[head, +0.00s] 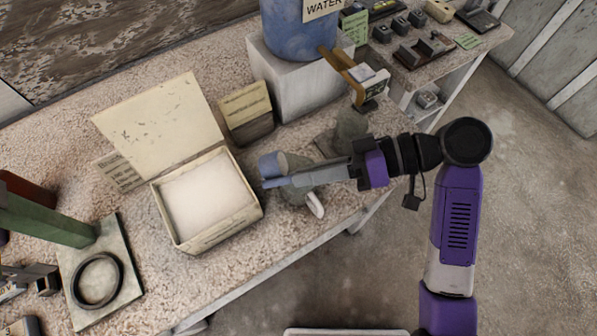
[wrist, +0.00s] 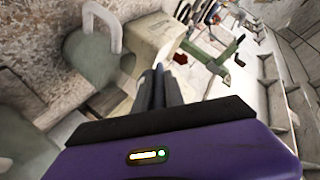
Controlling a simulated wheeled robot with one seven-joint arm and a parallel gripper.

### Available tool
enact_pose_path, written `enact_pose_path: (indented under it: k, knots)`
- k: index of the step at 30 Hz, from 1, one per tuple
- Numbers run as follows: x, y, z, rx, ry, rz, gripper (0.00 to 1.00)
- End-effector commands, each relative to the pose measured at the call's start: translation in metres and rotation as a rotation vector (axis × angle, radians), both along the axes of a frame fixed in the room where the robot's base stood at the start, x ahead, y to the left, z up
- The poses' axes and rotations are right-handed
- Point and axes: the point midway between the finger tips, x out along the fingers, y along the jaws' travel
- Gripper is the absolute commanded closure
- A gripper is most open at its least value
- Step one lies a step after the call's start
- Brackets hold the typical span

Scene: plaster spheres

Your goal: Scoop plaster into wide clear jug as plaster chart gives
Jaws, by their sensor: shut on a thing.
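My gripper (head: 270,183) reaches left over the bench, its fingers nearly together; they also show close together in the wrist view (wrist: 160,88). A blue-grey cylindrical piece (head: 271,165) shows right beside the fingertips. What lies between the fingers is too small to make out. A grey see-through jug (head: 296,194) with a pale handle (head: 316,205) is partly hidden under the gripper; a grey jug with a pale handle shows in the wrist view (wrist: 92,55). An open box of white plaster (head: 207,195) stands left of the fingertips. A yellowish card (head: 245,104) stands behind, its writing unreadable.
A blue water container (head: 298,30) stands on a pale block (head: 300,82) at the back. A grey vessel (head: 350,128) stands behind my wrist. A green stand with a ring (head: 97,280) is at the left. The bench's front edge is close below the jug.

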Motion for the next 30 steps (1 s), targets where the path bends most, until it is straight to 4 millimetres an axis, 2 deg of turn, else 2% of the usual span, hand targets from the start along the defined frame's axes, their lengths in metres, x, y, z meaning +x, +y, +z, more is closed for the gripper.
enact_pose_path:
  k: [21, 30]
  knots:
    - [0.001, -0.007, -0.006, 0.162, 0.014, 0.000, 1.00]
    - [0.000, 0.001, 0.010, 0.028, 0.000, 0.002, 1.00]
